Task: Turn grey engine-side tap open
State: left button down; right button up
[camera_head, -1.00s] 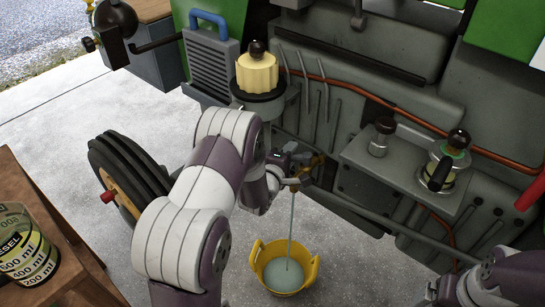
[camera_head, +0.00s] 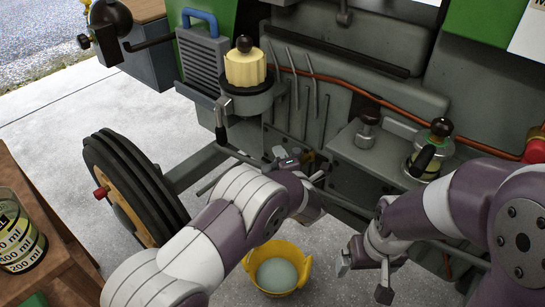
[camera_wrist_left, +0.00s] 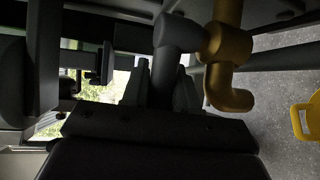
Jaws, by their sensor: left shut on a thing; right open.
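The tap has a brass body with a bent spout (camera_wrist_left: 228,70) and a grey lever handle (camera_wrist_left: 176,36), both large in the left wrist view. My left gripper (camera_wrist_left: 160,88) is shut on the grey handle, with a finger on each side. In the head view this gripper (camera_head: 290,160) is partly hidden by its own arm. My right gripper (camera_head: 365,278) is open and empty, low at the right of the bucket. No liquid stream shows at the spout.
A yellow bucket (camera_head: 308,270) holding pale liquid stands on the floor below the tap. A yellow-capped filter (camera_head: 245,70) is above left. A black tyre (camera_head: 125,190) and a wooden table with a measuring can (camera_head: 18,235) are at the left. Concrete floor is clear between.

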pick_arm(q)
jog(key=shift+s+f+n+y, duration=0.1)
jog(key=shift+n+y, duration=0.2)
jog(key=shift+y, duration=0.1)
jog(key=shift+g, duration=0.3)
jog(key=c, duration=0.9)
grip_release()
jog(key=shift+c, duration=0.2)
jog(key=p+v, duration=0.2)
jog(key=v, duration=0.5)
jog(key=shift+s, duration=0.25)
